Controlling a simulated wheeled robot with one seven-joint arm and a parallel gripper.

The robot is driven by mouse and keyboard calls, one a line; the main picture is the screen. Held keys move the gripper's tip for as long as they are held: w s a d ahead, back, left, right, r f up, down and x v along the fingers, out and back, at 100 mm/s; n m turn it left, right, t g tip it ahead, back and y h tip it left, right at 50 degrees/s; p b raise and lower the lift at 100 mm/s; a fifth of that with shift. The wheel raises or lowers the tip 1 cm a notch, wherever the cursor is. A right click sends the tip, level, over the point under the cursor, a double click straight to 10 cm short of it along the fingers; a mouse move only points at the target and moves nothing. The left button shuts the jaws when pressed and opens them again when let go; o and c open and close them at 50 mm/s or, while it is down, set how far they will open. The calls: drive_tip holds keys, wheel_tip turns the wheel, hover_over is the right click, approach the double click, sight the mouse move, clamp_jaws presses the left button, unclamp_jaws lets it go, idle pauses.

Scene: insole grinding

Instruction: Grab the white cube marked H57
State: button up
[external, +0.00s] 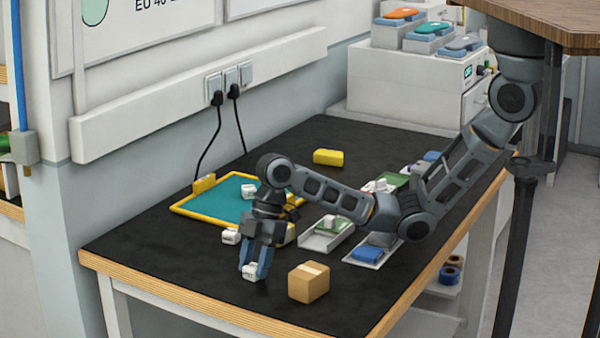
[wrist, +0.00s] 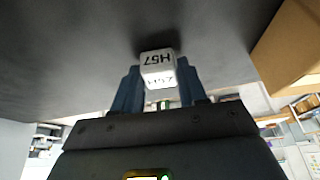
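The white cube marked H57 (wrist: 157,62) sits between my gripper's two blue fingertips (wrist: 158,76) in the wrist view, with its H57 label upside down. The fingers appear to touch it on both sides. In the external view the cube (external: 250,271) is at the black table's front left part, under my gripper (external: 256,265), which points down. I cannot tell whether the cube rests on the table or is just above it.
A cardboard box (external: 309,282) stands close to the right of the gripper. Another white cube (external: 231,236) lies behind it, and one (external: 249,191) is on the yellow-rimmed green tray (external: 186,210). Grey trays (external: 318,241) with insoles and a yellow block (external: 328,157) are farther back.

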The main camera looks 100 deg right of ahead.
drive_tip(key=c, duration=0.4)
